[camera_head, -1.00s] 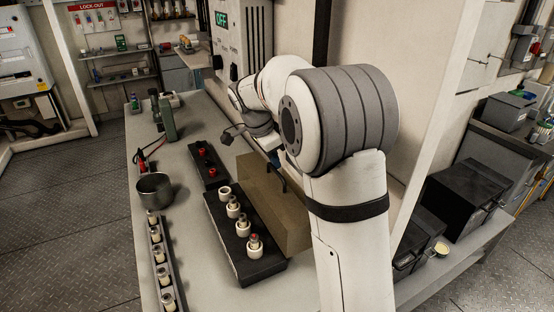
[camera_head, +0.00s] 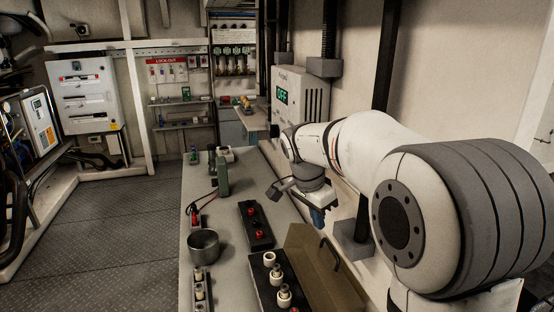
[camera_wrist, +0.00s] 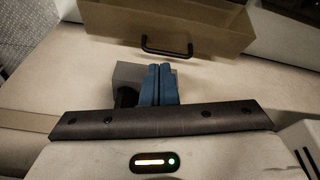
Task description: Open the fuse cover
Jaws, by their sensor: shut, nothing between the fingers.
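The fuse cover (camera_head: 318,278) is a tan box-like lid with a dark handle (camera_head: 331,252). It stands swung over to the right of the black fuse block (camera_head: 262,284), whose white fuses (camera_head: 284,292) are uncovered. In the wrist view the cover (camera_wrist: 205,22) and its handle (camera_wrist: 167,50) lie just beyond my fingers. My gripper (camera_head: 318,217) has blue fingers, which also show in the wrist view (camera_wrist: 158,84). They are closed together with nothing between them, apart from the handle.
A smaller black block with red parts (camera_head: 256,226) stands behind the fuse block.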

